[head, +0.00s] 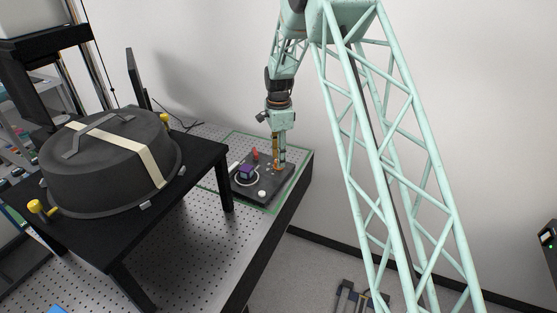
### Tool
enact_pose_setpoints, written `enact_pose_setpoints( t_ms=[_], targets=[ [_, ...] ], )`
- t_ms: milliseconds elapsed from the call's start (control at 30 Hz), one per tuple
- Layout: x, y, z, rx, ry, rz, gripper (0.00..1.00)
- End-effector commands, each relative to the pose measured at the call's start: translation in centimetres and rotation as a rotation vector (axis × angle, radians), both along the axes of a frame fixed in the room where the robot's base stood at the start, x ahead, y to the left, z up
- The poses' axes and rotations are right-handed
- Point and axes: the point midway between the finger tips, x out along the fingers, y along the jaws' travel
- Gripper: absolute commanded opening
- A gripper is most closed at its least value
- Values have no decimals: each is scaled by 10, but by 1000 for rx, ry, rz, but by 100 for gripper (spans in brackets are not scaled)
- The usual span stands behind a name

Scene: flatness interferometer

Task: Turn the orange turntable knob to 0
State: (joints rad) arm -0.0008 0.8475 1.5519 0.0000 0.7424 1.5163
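A dark control plate (270,186) lies on the perforated table. It carries a red knob-like part (255,153), a purple block (245,171) inside a pale ring, and a small white button-like part (262,194). My gripper (279,164) points straight down over the back right part of this plate. A small orange patch shows at its tips; I cannot tell whether it is the orange turntable knob or part of the gripper. The knob's pointer and the 0 mark are too small to read. The gap between the fingers is also too small to judge.
A large dark round cover (105,165) with a beige strap sits on a black stand (205,160) left of the plate. Yellow knobs (38,207) stick out near the cover. The table's right edge runs close beside the plate.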

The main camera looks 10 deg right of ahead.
Motion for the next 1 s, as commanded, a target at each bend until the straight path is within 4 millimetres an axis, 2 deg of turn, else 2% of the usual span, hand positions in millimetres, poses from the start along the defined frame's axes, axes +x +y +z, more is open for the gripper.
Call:
enact_pose_setpoints(
  t_ms=[200, 567, 833, 1000],
  targets=[
    [0, 0, -12, 0, 0, 0, 34],
    [0, 0, -13, 0, 0, 0, 34],
    [0, 0, -13, 0, 0, 0, 10],
    [0, 0, -13, 0, 0, 2, 10]
  ],
)
